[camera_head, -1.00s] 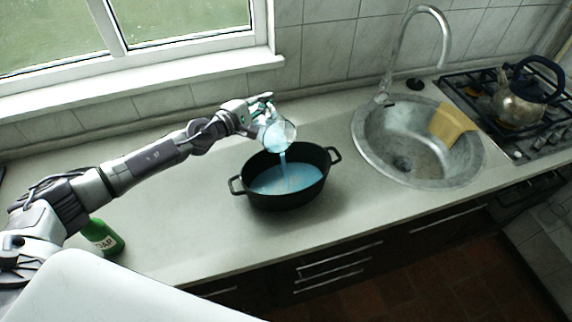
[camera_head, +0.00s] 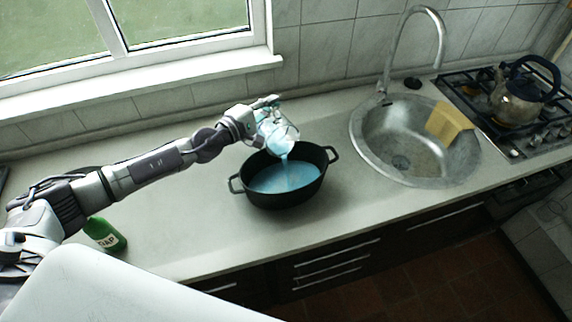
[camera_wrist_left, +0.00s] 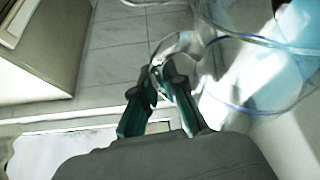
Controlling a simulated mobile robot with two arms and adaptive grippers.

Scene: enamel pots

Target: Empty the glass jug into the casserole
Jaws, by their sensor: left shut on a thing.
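The glass jug (camera_head: 281,136) is tilted over the black casserole (camera_head: 318,187) in the head view. A light blue liquid (camera_head: 285,178) runs from the jug in a stream and lies in a pool inside the casserole. My left gripper (camera_head: 264,103) is shut on the jug and holds it above the casserole's back rim. In the left wrist view its fingers (camera_wrist_left: 163,88) close on the clear handle, and the jug's glass (camera_wrist_left: 255,75) fills the right side. Some blue liquid still shows in the jug. My right gripper is not in view.
A kettle (camera_head: 516,99) stands on the gas hob (camera_head: 474,88). The counter front (camera_head: 190,235) is clear.

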